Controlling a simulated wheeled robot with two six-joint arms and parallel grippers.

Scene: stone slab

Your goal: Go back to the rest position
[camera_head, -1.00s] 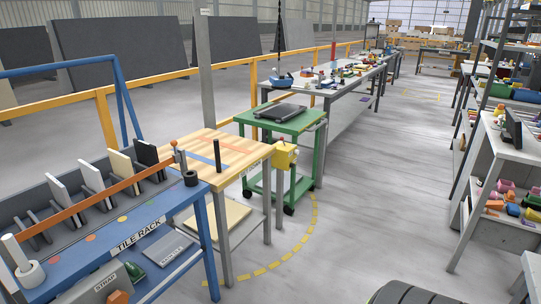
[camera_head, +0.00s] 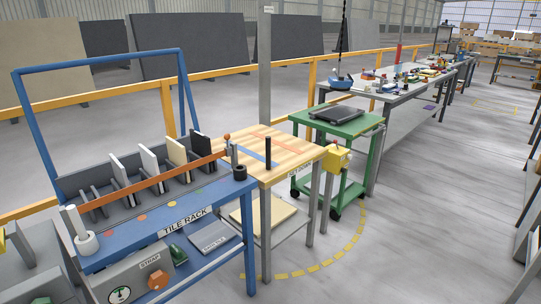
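Neither of my grippers and no part of my arms shows in the head view, so their state is hidden. The blue tile rack (camera_head: 150,235) stands at the lower left. Several tiles stand upright in its slots, among them a white tile (camera_head: 150,160) and a cream tile (camera_head: 178,150). An orange bar (camera_head: 150,183) runs along the front of the tiles.
A wooden-topped table (camera_head: 285,152) adjoins the rack on the right. Beyond it stand a green cart (camera_head: 345,128) and a long workbench (camera_head: 420,95) with many items. A yellow railing (camera_head: 225,76) runs behind. The grey floor (camera_head: 430,230) at the right is clear.

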